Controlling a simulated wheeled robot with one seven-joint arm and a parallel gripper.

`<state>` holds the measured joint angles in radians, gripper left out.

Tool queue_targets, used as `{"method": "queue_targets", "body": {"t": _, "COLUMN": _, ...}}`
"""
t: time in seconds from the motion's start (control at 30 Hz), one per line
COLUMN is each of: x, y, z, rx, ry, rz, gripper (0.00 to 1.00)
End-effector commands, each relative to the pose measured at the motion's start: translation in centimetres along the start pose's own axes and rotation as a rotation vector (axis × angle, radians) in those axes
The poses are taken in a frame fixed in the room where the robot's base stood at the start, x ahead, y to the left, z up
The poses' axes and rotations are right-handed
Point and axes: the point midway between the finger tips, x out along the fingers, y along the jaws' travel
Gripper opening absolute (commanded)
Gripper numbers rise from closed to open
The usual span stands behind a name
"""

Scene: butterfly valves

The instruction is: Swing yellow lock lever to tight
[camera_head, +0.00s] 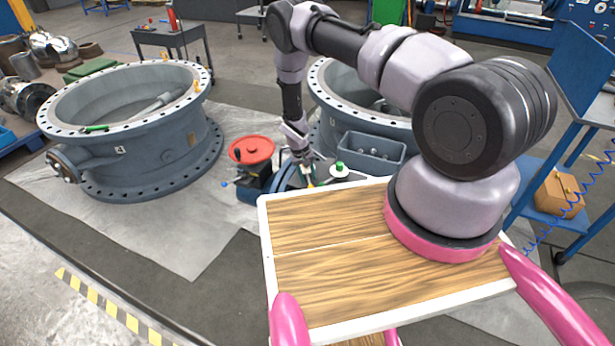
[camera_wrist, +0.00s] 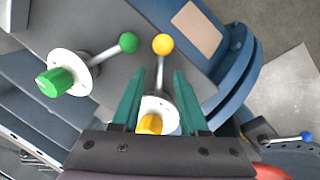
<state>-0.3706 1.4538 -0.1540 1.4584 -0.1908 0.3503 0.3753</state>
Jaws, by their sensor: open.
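The yellow lock lever shows in the wrist view as a metal rod (camera_wrist: 160,72) with a yellow ball (camera_wrist: 163,44) at its far end and a yellow hub (camera_wrist: 150,124) on a white round plate (camera_wrist: 160,112). My gripper (camera_wrist: 164,76) is open, its two green fingers on either side of the rod and plate. I cannot tell whether either finger touches the lever. The lower part of the hub is hidden by the gripper body. In the head view my gripper (camera_head: 307,176) is at the valve actuator, and the yellow lever is too small to tell.
A green lever (camera_wrist: 104,54) with a green hub is left of my gripper, on a white plate. A blue-ended lever (camera_wrist: 305,137) is at the right. A red handwheel (camera_head: 251,150) stands left of my gripper. A grey bin (camera_head: 372,152) is close on the right; a large valve body (camera_head: 140,130) stands left.

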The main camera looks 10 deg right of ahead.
Motion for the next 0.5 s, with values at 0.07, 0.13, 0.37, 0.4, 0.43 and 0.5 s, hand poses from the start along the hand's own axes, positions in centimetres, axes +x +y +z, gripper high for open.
{"method": "queue_targets", "body": {"t": 0.07, "x": 0.05, "y": -0.02, "z": -0.03, "rx": 0.000, "ry": 0.001, "rz": 0.000, "gripper": 0.43}}
{"method": "queue_targets", "body": {"t": 0.13, "x": 0.04, "y": -0.02, "z": -0.03, "rx": 0.000, "ry": 0.001, "rz": 0.000, "gripper": 0.43}}
{"method": "queue_targets", "body": {"t": 0.37, "x": 0.02, "y": -0.02, "z": -0.01, "rx": 0.000, "ry": 0.000, "rz": 0.000, "gripper": 0.00}}
{"method": "queue_targets", "body": {"t": 0.4, "x": 0.02, "y": -0.02, "z": -0.01, "rx": 0.000, "ry": 0.000, "rz": 0.000, "gripper": 0.00}}
{"method": "queue_targets", "body": {"t": 0.43, "x": 0.02, "y": -0.02, "z": 0.00, "rx": 0.000, "ry": 0.000, "rz": 0.000, "gripper": 0.00}}
{"method": "queue_targets", "body": {"t": 0.5, "x": 0.02, "y": -0.02, "z": 0.00, "rx": 0.000, "ry": 0.000, "rz": 0.000, "gripper": 0.00}}
